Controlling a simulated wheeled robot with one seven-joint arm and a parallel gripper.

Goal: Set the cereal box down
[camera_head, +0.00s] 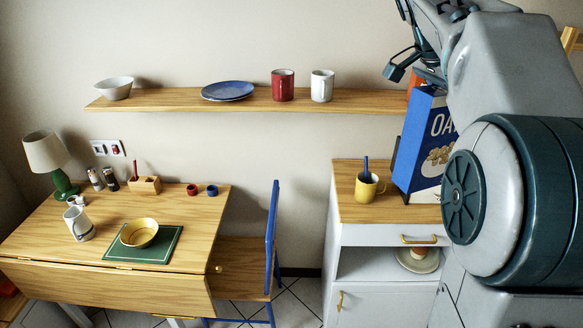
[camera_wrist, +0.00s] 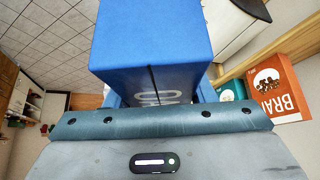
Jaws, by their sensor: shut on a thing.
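In the wrist view the box (camera_wrist: 150,40) fills the upper middle. My gripper (camera_wrist: 158,97) is shut on it, with the box between its fingers. In the head view my arm hides part of the box and the grip.
A wall shelf (camera_head: 180,101) holds a bowl, blue plates and two mugs. A wooden table (camera_head: 190,215) with a lamp, bowl and mat stands left, with a blue chair (camera_head: 271,235). In the wrist view an orange BRAN box (camera_wrist: 275,88) stands beside a teal one (camera_wrist: 230,90).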

